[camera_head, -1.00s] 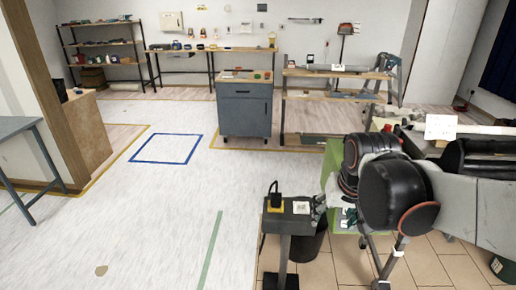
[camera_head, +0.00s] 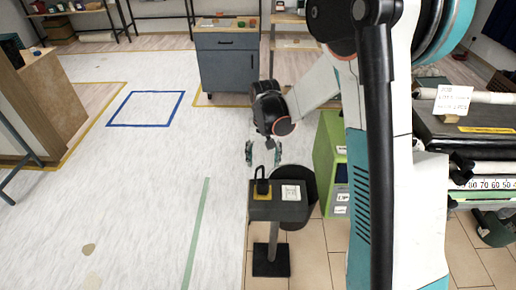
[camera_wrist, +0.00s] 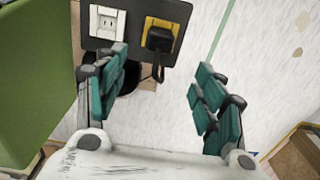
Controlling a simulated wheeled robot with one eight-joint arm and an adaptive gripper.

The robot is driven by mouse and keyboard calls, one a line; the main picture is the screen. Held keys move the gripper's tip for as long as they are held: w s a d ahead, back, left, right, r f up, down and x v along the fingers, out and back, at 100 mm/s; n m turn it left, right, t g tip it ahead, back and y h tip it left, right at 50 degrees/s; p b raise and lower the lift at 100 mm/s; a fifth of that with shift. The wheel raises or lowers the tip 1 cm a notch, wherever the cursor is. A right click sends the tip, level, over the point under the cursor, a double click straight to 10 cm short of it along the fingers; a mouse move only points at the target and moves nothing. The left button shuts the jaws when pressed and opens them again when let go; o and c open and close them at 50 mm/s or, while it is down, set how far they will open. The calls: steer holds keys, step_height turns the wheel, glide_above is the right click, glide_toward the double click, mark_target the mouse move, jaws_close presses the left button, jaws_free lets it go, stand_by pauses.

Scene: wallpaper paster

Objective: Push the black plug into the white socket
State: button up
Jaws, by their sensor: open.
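The black plug (camera_head: 262,186) sits upright on a yellow plate on the dark stand, its cord looping above it. The white socket (camera_head: 291,192) is on the same stand top, to the plug's right. In the wrist view the plug (camera_wrist: 159,39) is on its yellow plate, and the white socket (camera_wrist: 107,23) with its slots is to the left. My gripper (camera_head: 263,153) is just behind and above the stand. In the wrist view my gripper (camera_wrist: 160,63) has its teal fingers spread wide, with nothing between them. The plug lies beyond the fingertips, apart from them.
The dark stand (camera_head: 277,211) is narrow, on one post. A black bin (camera_head: 299,202) is behind it, and a green cabinet (camera_head: 327,150) stands to the right. Open floor lies to the left. A grey-blue drawer cabinet (camera_head: 228,65) is farther back.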

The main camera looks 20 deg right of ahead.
mark_target(263, 182)
step_height(263, 182, down, 13)
steer(key=b, duration=0.4)
steer(key=shift+s+f+b, duration=0.1)
steer(key=shift+f+b, duration=0.1)
steer(key=shift+b, duration=0.2)
steer(key=c, duration=1.3)
steer(key=shift+o, duration=0.2)
steer(key=shift+r+p, duration=0.75)
steer(key=shift+r, duration=0.8)
